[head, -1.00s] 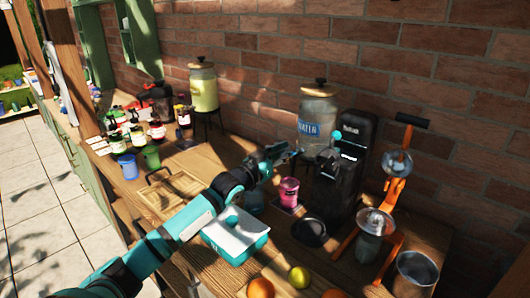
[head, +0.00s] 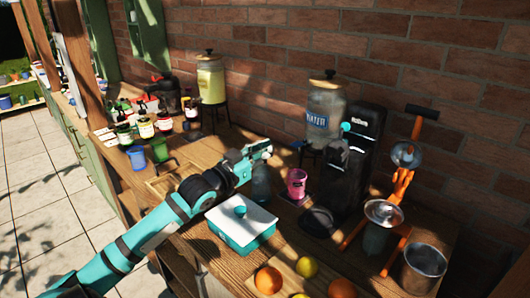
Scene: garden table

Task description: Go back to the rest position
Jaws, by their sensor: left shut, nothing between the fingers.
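My left gripper (head: 262,150) comes in from the left on a teal and black arm. It is shut and empty, above the counter, left of the pink cup (head: 297,183) and apart from it. A bluish glass (head: 261,185) stands just below the gripper, partly hidden by it. My right gripper is not in the head view.
A teal box with a white lid (head: 243,226) sits below my left arm. A black machine (head: 352,160), an orange juicer press (head: 384,212), a metal cup (head: 422,268) and a water dispenser (head: 325,105) stand to the right. Oranges (head: 268,280) lie in front. A brick wall closes the back.

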